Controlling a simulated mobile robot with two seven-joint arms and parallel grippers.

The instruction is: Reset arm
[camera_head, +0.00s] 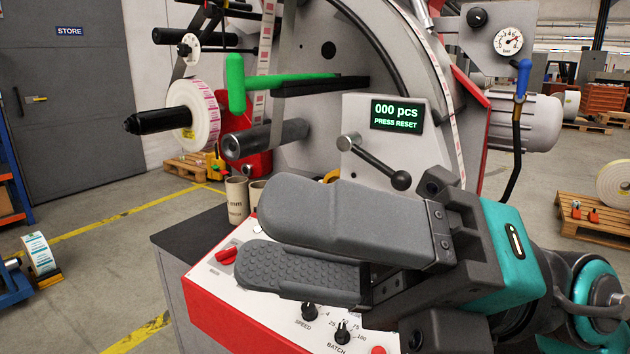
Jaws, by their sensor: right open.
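My right gripper (262,232) reaches in from the right in the foreground, above the machine's control panel. Its two grey fingers are apart, one above the other, and point left; nothing is between them. The label rewinder (310,150) stands behind it. Its display (397,115) reads "000 pcs PRESS RESET". A lever (375,160) with a black ball end slopes down to the right below the display, just behind the upper finger. A green arm (290,79) sticks out left from the rewinder. My left gripper is not in view.
The white and red control panel (205,283) carries a red switch (226,256) and knobs (309,312); the gripper hides part of it. Cardboard cores (237,200) stand at its back edge. A label roll (203,117) sits on a black spindle.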

